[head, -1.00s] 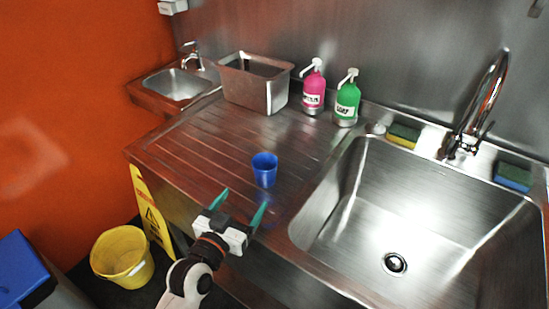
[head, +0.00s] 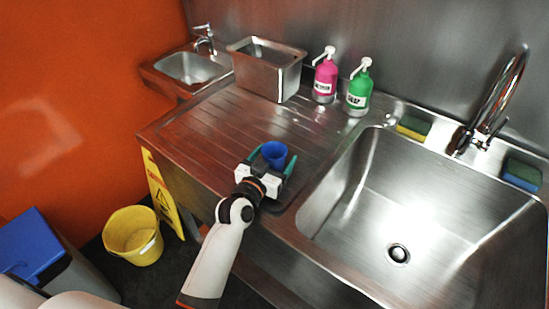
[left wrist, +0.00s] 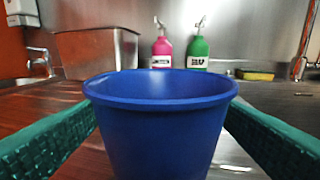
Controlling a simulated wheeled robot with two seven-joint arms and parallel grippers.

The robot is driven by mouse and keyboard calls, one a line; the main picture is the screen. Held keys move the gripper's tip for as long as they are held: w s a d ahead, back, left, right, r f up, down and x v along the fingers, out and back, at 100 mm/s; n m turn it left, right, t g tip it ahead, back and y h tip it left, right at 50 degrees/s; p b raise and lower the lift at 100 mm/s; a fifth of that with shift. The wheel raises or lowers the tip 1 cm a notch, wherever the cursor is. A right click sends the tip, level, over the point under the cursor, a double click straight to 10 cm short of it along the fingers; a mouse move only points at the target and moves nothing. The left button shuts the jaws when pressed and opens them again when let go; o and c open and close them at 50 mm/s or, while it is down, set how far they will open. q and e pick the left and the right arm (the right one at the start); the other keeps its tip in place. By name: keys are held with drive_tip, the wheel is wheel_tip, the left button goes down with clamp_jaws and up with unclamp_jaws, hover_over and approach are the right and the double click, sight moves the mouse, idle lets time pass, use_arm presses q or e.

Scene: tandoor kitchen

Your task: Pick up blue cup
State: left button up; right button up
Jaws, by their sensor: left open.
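The blue cup (head: 274,153) stands upright on the ribbed steel drainboard, left of the large sink. In the left wrist view the blue cup (left wrist: 160,120) fills the middle, with its rim facing up. My left gripper (head: 272,162) is open, with one teal finger on each side of the cup. In the left wrist view the fingers of my left gripper (left wrist: 160,135) flank the cup, with a small gap seen near the rim on each side. The lower part of the cup is hidden by the gripper in the head view. My right gripper is not in view.
A steel container (head: 266,72) stands at the back, beside pink (head: 325,78) and green (head: 359,90) pump bottles. The large sink (head: 400,205) lies to the right, with sponges (head: 413,127) on its back ledge. A yellow bucket (head: 133,237) is on the floor.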

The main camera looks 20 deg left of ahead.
use_arm(q)
drive_tip(key=shift+w, duration=0.2)
drive_tip(key=shift+s, duration=0.1)
drive_tip(key=c, duration=1.1)
